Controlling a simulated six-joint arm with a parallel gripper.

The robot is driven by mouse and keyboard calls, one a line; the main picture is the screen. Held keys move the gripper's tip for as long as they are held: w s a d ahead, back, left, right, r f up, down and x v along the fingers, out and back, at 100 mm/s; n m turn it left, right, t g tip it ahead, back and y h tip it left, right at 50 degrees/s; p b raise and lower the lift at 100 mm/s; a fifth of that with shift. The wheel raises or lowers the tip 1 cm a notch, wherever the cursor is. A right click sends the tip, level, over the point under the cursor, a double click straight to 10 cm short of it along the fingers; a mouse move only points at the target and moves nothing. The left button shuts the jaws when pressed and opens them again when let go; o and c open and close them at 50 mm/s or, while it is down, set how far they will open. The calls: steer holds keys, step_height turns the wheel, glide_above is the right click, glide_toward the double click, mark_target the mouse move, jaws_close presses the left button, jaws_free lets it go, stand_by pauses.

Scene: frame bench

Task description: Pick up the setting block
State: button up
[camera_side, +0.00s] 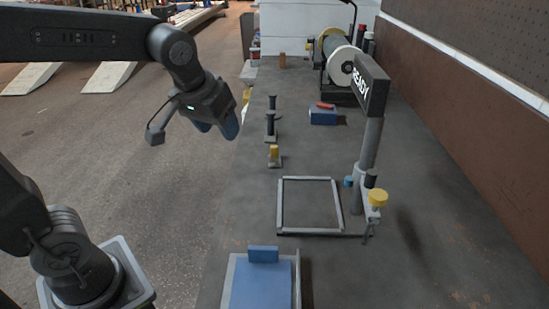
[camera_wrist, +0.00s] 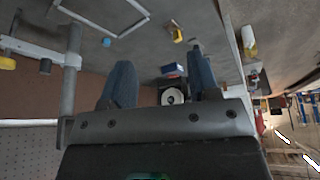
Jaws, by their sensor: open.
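My gripper (camera_side: 217,128) hangs in the air to the left of the bench in the side view, with nothing between its blue fingers. In the wrist view the gripper (camera_wrist: 160,78) has its fingers wide apart. A small blue block (camera_side: 262,254) stands at the back edge of a blue pad at the near end of the bench. A blue box (camera_side: 323,117) with a red piece on top sits farther back, and it shows between the fingers in the wrist view (camera_wrist: 172,69). I cannot tell for certain which one is the setting block. My gripper touches neither.
A grey rectangular frame (camera_side: 281,206) lies flat mid-bench. A post with a READY sign (camera_side: 370,84) and a yellow knob (camera_side: 377,197) stands at its right. Several clamps, one yellow-topped (camera_side: 273,153), line the left edge. A roller (camera_side: 343,62) stands behind.

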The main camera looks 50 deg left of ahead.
steer(key=w+a+f+n+g+y, duration=0.1)
steer(key=w+n, duration=0.1)
steer(key=w, duration=0.4)
steer(key=w+a+f+n, duration=0.1)
steer(key=w+a+f, duration=0.1)
steer(key=w, duration=0.3)
steer(key=n+y, duration=0.1)
steer(key=n, duration=0.3)
glide_toward(274, 147)
steer(key=shift+g, duration=0.4)
steer(key=x, duration=0.4)
steer(key=shift+w+d+f, duration=0.2)
steer(key=shift+d, duration=0.15)
steer(key=shift+a+x, duration=0.15)
steer(key=shift+x, duration=1.35)
steer(key=shift+a+x, duration=0.2)
steer(key=shift+x, duration=1.3)
steer(key=shift+w+r, duration=0.15)
steer(key=shift+w, duration=0.05)
jaws_close()
